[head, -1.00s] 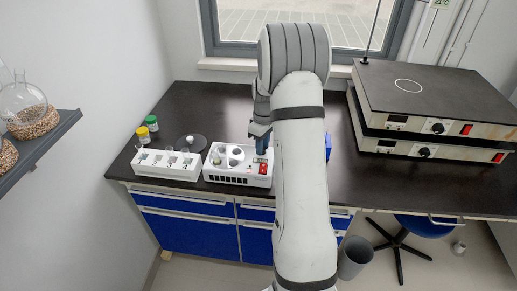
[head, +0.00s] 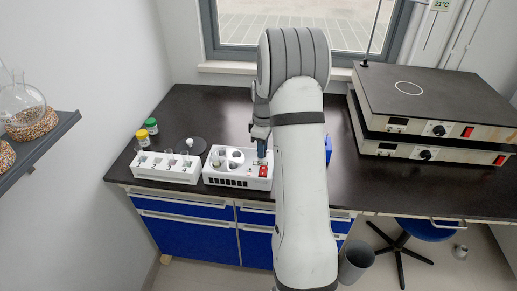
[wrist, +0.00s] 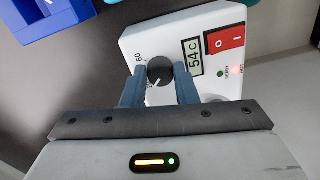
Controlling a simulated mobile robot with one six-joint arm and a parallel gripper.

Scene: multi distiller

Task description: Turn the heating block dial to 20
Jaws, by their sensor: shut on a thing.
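The white heating block (head: 226,181) stands on the dark bench, left of my arm in the head view. Its control face (wrist: 203,20) fills the upper middle of the wrist view. The black dial (wrist: 160,71) sits between the two blue fingers of my gripper (wrist: 160,84), which is shut on it. A white mark on the dial points to the lower left, and a "60" is printed at its upper left. The display (wrist: 194,57) reads 54 C. In the head view my gripper (head: 261,150) is over the block's right end, and the dial is hidden there.
A white rack (head: 163,168) with vials stands left of the block. Green and yellow capped bottles (head: 151,126) and a dark round plate (head: 190,145) are behind it. A blue object (wrist: 45,15) lies near the block. Stacked hotplates (head: 435,105) stand at right.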

